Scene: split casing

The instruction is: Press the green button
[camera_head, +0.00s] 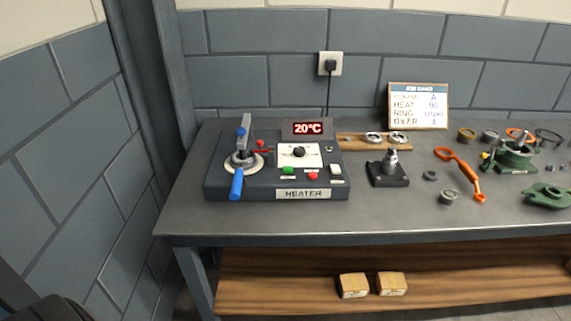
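The green button (289,170) is on the sloped front of the dark heater box (225,190), left of a red button (313,176). It is small, and I cannot tell whether it is pressed in. The heater's display (308,128) reads 20°C in red. Neither of my grippers shows in the head view, and nothing covers the green button.
The heater stands at the left end of the grey workbench (380,215). It carries a blue-handled lever (237,183), a black dial (299,152) and a white switch (335,169). A small black stand (388,172) and an orange tool (462,175) lie to the right.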

